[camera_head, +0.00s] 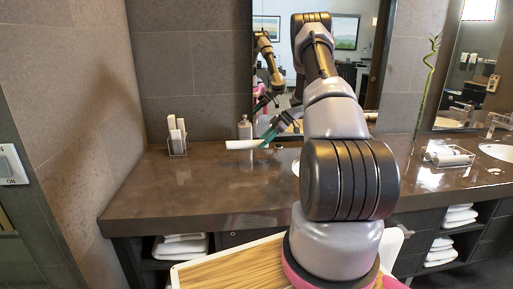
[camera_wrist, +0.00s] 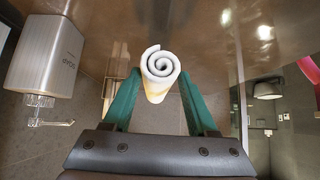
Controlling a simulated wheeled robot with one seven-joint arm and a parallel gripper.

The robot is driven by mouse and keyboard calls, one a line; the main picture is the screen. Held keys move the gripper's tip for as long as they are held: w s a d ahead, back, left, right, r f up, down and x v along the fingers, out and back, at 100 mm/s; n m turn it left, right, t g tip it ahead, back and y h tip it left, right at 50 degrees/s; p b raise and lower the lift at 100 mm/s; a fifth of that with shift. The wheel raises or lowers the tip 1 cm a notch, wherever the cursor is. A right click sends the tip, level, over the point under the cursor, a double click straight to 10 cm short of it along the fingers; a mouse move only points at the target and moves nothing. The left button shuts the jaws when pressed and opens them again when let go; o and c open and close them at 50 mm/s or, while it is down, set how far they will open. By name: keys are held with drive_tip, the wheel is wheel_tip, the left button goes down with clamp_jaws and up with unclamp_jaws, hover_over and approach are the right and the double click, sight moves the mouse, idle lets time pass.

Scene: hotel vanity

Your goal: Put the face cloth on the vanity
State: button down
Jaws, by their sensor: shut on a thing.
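The face cloth is a rolled white cloth (camera_head: 244,145). My gripper (camera_head: 267,141) has green fingers and is shut on one end of the roll, which points left in the head view. In the wrist view the spiral end of the cloth (camera_wrist: 160,65) shows between the two fingers of my gripper (camera_wrist: 159,88). The brown stone vanity (camera_head: 185,200) lies below and around the cloth in the head view. I cannot tell whether the cloth touches the top. My arm hides the middle of the vanity.
A holder with white rolls (camera_head: 177,138) stands at the back left, and a soap dispenser (camera_head: 244,128) stands behind the cloth. A tray of rolled cloths (camera_head: 448,156) and a sink (camera_head: 497,151) are at the right. The left front of the top is clear.

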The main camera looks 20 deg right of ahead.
drive_tip(key=w+d, duration=0.1)
drive_tip(key=w, duration=0.2)
drive_tip(key=w+d+f, duration=0.1)
drive_tip(key=w, duration=0.3)
drive_tip(key=w+d+f, duration=0.1)
drive_tip(key=w, duration=0.2)
drive_tip(key=shift+w+d, duration=0.15)
drive_tip(key=shift+w, duration=0.25)
wheel_tip(320, 180, down, 4)
drive_tip(key=shift+f, duration=0.25)
drive_tip(key=shift+w+f, duration=0.25)
drive_tip(key=shift+f, duration=0.15)
drive_tip(key=shift+c, duration=1)
unclamp_jaws()
